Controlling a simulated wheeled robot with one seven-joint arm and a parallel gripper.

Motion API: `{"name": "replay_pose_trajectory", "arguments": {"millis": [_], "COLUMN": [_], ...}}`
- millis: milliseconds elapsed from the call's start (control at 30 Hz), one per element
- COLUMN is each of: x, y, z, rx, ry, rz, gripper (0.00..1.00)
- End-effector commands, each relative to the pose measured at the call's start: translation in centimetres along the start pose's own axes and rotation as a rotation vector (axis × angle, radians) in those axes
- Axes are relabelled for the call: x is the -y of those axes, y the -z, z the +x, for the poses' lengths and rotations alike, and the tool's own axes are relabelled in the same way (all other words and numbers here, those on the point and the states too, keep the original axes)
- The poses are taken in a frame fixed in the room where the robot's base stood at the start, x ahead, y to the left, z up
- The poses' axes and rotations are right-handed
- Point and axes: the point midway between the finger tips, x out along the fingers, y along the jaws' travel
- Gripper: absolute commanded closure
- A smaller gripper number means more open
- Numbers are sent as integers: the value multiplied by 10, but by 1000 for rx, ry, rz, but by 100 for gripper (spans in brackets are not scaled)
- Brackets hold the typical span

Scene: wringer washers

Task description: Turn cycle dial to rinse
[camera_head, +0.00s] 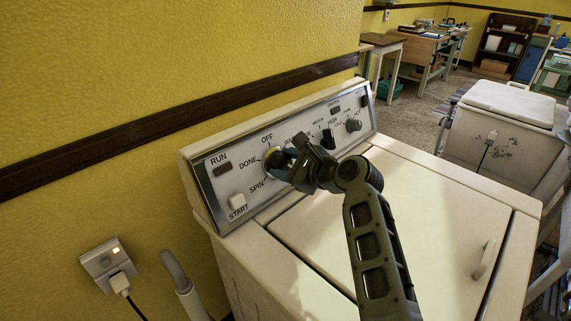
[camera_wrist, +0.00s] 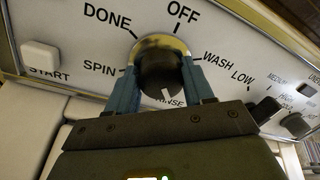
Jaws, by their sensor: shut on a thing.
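The cycle dial (camera_wrist: 160,70) is a dark round knob with a gold ring on the washer's control panel (camera_wrist: 60,28). Labels OFF, DONE, SPIN, WASH and RINSE surround it. My gripper (camera_wrist: 162,78) is shut on the dial, with one blue finger on each side. The dial's white pointer mark slants down toward the RINSE label, which my gripper partly hides. In the head view, my gripper (camera_head: 283,163) reaches the panel from the right and covers most of the dial; part of its gold ring (camera_head: 268,156) shows.
A white START button (camera_head: 237,201) sits at the panel's lower left. Other knobs (camera_head: 353,125) and a black switch (camera_head: 328,139) are to the right. The washer lid (camera_head: 430,215) is closed below my arm. A wall outlet (camera_head: 107,264) with a plug is at left.

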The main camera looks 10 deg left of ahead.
Motion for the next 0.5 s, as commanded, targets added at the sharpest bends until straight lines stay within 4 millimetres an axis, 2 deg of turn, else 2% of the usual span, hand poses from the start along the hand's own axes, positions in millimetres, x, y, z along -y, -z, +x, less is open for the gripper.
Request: {"name": "replay_pose_trajectory", "arguments": {"millis": [200,500], "x": [0,0], "y": [2,2], "z": [0,0], "rx": [-10,-15], "ry": [1,2], "rz": [123,201], "gripper": [78,78]}}
